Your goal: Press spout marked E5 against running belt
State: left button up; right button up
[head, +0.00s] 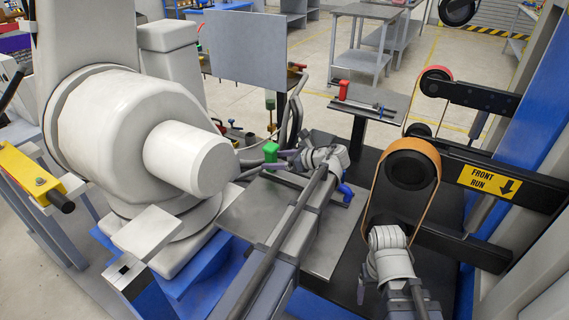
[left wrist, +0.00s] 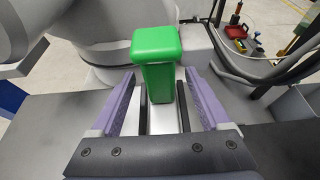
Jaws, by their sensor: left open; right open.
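No E5 marking can be read in either view. A green block-like piece (head: 270,152) stands upright at the far end of the grey table; the left wrist view shows its rounded top (left wrist: 156,44). My left gripper (head: 279,160) is open, with its purple fingers on either side of the green piece and a gap to each. The orange-brown belt (head: 434,160) loops over a dark wheel at the right, beside a yellow FRONT RUN sign (head: 489,182). Whether it is moving cannot be told. My right wrist is just below the belt; its fingers are hidden.
A blue curved piece (head: 346,191) sits at the table's right edge, by my left wrist. A red block (head: 343,88) is on a small stand behind. A large white machine (head: 130,130) fills the left. The grey tabletop (head: 245,215) has bare room in front.

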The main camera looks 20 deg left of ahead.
pick_arm(q)
jog(key=shift+w+a+f, duration=0.1)
jog(key=shift+a+f, duration=0.15)
jog(key=shift+a, duration=0.4)
jog(key=shift+c, duration=0.2)
grip_shut()
dwell(0.8)
dwell(0.5)
